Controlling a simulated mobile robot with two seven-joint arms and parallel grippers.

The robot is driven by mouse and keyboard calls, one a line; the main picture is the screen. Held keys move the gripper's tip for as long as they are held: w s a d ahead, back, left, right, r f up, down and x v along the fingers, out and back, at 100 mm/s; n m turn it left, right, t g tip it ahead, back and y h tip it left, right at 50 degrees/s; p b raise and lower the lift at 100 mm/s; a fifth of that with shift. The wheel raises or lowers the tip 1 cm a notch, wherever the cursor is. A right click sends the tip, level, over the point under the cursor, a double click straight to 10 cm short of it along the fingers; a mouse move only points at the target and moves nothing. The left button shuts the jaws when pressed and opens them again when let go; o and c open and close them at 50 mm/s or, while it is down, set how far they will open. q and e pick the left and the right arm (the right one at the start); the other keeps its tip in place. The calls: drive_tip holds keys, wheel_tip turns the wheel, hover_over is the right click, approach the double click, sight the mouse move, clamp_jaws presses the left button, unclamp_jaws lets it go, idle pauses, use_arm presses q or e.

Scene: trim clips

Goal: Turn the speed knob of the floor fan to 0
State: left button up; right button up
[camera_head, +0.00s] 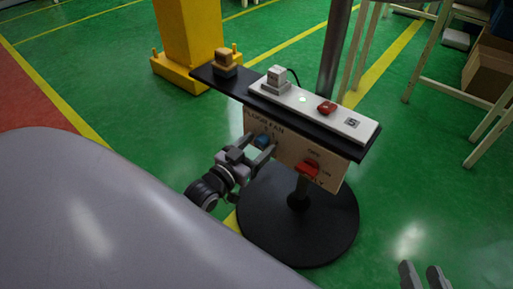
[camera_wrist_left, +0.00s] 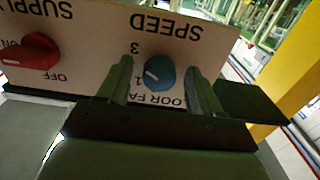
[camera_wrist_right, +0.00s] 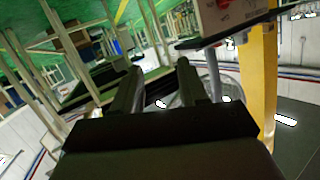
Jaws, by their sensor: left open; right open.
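The blue speed knob (camera_head: 262,141) is on the front panel (camera_head: 288,158) under the fan's dark shelf. It also shows in the left wrist view (camera_wrist_left: 160,73), below upside-down SPEED lettering. Its white mark points roughly toward the printed 1. My left gripper (camera_head: 264,148) is open in front of the knob; in its wrist view the fingers appear on either side of the knob. I cannot tell whether they touch it. The 0 mark is not readable. My right gripper (camera_head: 424,270) is open and empty at the lower right, away from the panel.
A red supply knob (camera_head: 308,168) sits beside the speed knob on the same panel. A white power strip (camera_head: 315,110) with a plug and a red switch lies on the shelf. The round black base (camera_head: 325,235) stands below. A yellow column (camera_head: 188,40) is behind.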

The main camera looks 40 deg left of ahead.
use_arm(q)
drive_tip(key=c, duration=1.1)
drive_tip(key=shift+o, duration=0.2)
